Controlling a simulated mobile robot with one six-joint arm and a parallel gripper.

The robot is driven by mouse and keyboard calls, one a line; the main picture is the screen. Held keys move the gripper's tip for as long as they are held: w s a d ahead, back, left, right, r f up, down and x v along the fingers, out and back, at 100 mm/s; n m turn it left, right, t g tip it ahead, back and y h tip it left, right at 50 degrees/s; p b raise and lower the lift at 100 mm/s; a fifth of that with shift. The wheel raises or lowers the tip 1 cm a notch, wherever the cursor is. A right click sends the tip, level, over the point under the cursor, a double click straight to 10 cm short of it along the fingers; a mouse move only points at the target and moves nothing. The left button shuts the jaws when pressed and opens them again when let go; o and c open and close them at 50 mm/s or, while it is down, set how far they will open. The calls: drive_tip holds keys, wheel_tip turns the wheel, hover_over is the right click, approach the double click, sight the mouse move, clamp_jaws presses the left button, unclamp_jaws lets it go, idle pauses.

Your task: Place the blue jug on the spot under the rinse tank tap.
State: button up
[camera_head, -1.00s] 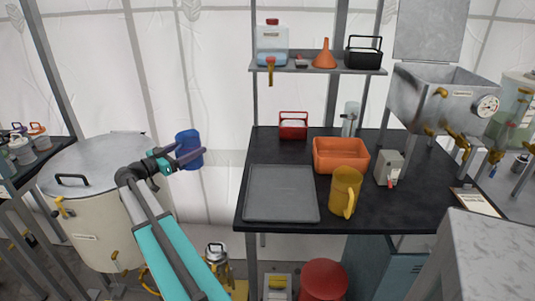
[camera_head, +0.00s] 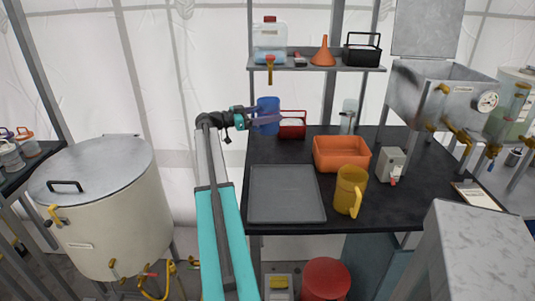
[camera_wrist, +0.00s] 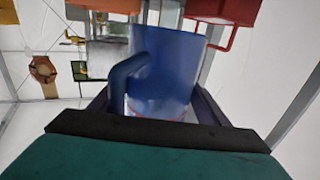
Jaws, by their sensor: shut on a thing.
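The blue jug (camera_head: 268,111) is held by my gripper (camera_head: 266,119) over the back left part of the black table, left of the red caddy. In the wrist view the blue jug (camera_wrist: 166,70) sits between both fingers, with its handle toward the left. My gripper is shut on it. A clear tank with a red cap and blue liquid (camera_head: 270,40), likely the rinse tank, stands on the shelf above. Its brass tap (camera_head: 270,68) hangs over the shelf's front edge, above the jug in the picture. The spot under the tap is not clearly visible.
The black table (camera_head: 415,195) bears a grey tray (camera_head: 287,194), an orange bin (camera_head: 341,153), a yellow jug (camera_head: 350,189), a red caddy (camera_head: 292,124) and a small grey box (camera_head: 390,164). The shelf (camera_head: 320,67) overhangs the back. A large lidded vat (camera_head: 105,220) stands left.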

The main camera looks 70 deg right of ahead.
sight(275, 126)
drive_tip(key=shift+s+d+r+m+y, duration=0.15)
drive_tip(key=shift+s+d, duration=0.2)
drive_tip(key=shift+s, duration=0.15)
drive_tip(key=shift+s+d+r+m+y, duration=0.15)
drive_tip(key=shift+s+d, duration=0.15)
drive_tip(key=shift+s, duration=0.2)
drive_tip(key=shift+f, duration=0.1)
drive_tip(key=shift+f+p, duration=0.6)
drive_tip(key=shift+f, duration=2.5)
drive_tip(key=shift+f, duration=0.1)
drive_tip(key=shift+f+p, duration=0.4)
drive_tip(key=shift+f, duration=1.35)
drive_tip(key=shift+f, duration=0.15)
drive_tip(key=o, duration=1.1)
